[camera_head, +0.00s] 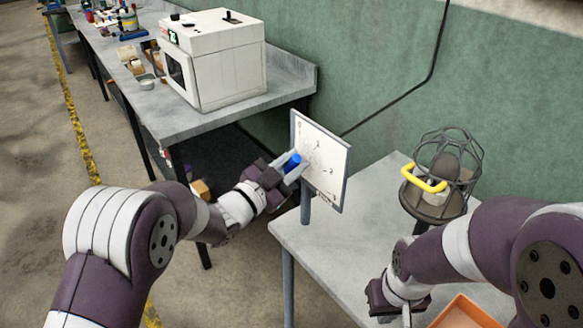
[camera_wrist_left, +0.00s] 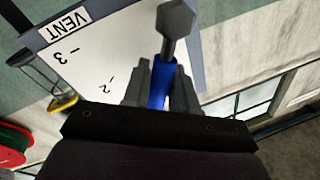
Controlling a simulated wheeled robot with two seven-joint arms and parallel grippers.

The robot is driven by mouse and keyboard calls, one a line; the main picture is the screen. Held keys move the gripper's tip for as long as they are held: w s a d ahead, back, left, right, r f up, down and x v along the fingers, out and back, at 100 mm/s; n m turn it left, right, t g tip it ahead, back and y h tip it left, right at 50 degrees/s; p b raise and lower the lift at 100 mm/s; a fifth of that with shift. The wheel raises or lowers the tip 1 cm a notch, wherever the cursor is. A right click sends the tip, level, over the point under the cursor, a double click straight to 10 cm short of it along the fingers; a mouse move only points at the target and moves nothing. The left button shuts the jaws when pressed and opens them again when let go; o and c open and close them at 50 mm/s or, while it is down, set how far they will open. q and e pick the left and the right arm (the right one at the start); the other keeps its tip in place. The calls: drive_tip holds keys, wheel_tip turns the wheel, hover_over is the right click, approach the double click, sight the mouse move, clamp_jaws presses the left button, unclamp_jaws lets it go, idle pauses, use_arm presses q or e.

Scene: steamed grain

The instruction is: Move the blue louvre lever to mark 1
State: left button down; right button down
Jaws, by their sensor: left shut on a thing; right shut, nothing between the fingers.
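The blue louvre lever (camera_head: 292,162) stands out from a white board (camera_head: 335,160) with a grey frame. My left gripper (camera_head: 287,168) is shut on the lever. In the left wrist view the blue lever (camera_wrist_left: 160,85) sits between both fingers, with a grey hexagonal end beyond it. That view shows the board (camera_wrist_left: 110,60) with a "VENT" label and marks 3 and 2. I cannot read mark 1. My right gripper (camera_head: 400,300) is low at the right, shut and empty, partly hidden by its own arm.
The board stands on a post at the left edge of a grey table (camera_head: 330,245). A wire cage with a yellow handle (camera_head: 425,180) stands at the back right. An orange tray (camera_head: 465,310) is in front. A white oven (camera_head: 215,60) is on the left bench.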

idle(0.3)
use_arm(q)
drive_tip(key=c, duration=1)
unclamp_jaws()
drive_tip(key=shift+c, duration=0.2)
drive_tip(key=b+v, duration=0.1)
drive_tip(key=v, duration=1.2)
drive_tip(key=shift+d+r, duration=0.1)
